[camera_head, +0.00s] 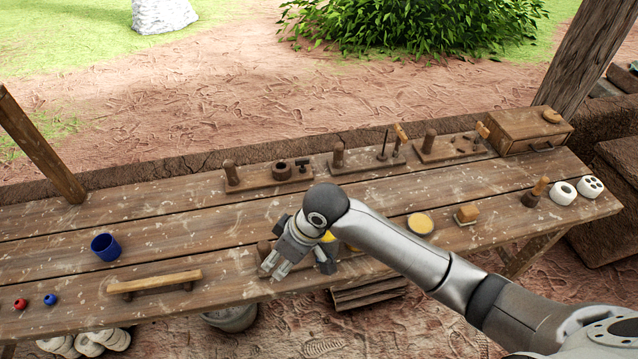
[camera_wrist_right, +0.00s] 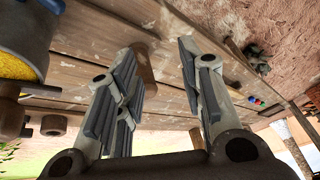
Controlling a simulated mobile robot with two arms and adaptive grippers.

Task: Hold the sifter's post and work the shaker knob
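My right gripper (camera_head: 273,268) hangs over the front of the table in the head view. Its fingers are apart in the right wrist view (camera_wrist_right: 162,62). A brown wooden post (camera_head: 264,248), apparently the sifter's, stands beside the fingers. In the wrist view a rounded brown piece (camera_wrist_right: 144,64), probably this post, shows between the fingers, partly behind one; contact cannot be told. A grey-rimmed vessel with yellow contents (camera_wrist_right: 18,68) is at the wrist view's left; my arm hides most of it in the head view. I cannot single out the shaker knob. My left gripper is not in view.
A wooden handle bar (camera_head: 155,284) and blue cup (camera_head: 106,247) lie left. Along the back stand wooden fixtures with posts (camera_head: 268,178) and a drawer box (camera_head: 530,130). A yellow-filled dish (camera_head: 420,224), a wooden block (camera_head: 467,214) and white pieces (camera_head: 563,193) are right. The middle-left tabletop is clear.

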